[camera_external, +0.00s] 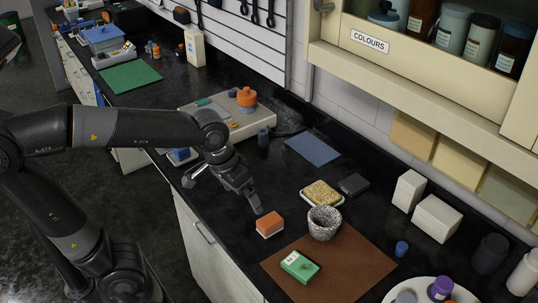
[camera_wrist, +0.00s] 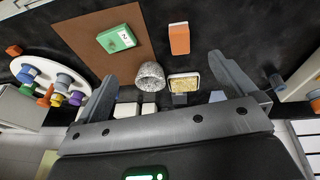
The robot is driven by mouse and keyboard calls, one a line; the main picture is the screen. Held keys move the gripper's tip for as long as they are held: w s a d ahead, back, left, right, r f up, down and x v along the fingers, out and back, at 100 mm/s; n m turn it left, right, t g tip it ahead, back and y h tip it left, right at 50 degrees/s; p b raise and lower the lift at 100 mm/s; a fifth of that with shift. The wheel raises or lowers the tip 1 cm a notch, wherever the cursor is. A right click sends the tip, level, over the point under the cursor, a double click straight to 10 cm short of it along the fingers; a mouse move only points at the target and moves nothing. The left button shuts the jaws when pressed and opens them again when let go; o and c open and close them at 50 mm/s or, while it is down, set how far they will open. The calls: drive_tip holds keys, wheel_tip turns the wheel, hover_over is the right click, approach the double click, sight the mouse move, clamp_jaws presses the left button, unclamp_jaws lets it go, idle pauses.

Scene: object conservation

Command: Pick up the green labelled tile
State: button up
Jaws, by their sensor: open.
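The green labelled tile (camera_external: 300,265) lies flat on a brown mat (camera_external: 345,262) on the black counter, with a white label on one end. In the wrist view the tile (camera_wrist: 117,39) shows at the upper left, beyond the left finger, its label marked with a dark character too small to read surely. My gripper (camera_external: 226,194) is open and empty above the counter, left of and behind the tile in the external view. In the wrist view its fingers (camera_wrist: 163,68) are spread wide, with nothing between them touching either one.
An orange and white block (camera_external: 269,224) and a speckled mortar (camera_external: 324,222) stand near the tile. A sponge on a dish (camera_external: 322,194), dark block (camera_external: 354,184) and white boxes (camera_external: 437,217) lie behind. A white round tray (camera_external: 465,296) holds coloured pieces. A shelf (camera_external: 400,90) overhangs the back.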

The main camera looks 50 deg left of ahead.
drive_tip(key=w+d+f+g, duration=0.2)
drive_tip(key=w+d+f, duration=0.1)
drive_tip(key=w+d, duration=0.25)
drive_tip(key=n+g+y, duration=0.1)
hover_over(300, 265)
drive_tip(key=f, duration=1.1)
drive_tip(key=shift+w, duration=0.35)
drive_tip(key=shift+s+f, duration=0.15)
drive_tip(key=shift+f, duration=1.25)
drive_tip(key=shift+s+f, duration=0.15)
drive_tip(key=shift+f, duration=1.2)
drive_tip(key=shift+c, duration=0.3)
drive_tip(key=c, duration=1)
drive_tip(key=shift+r, duration=0.15)
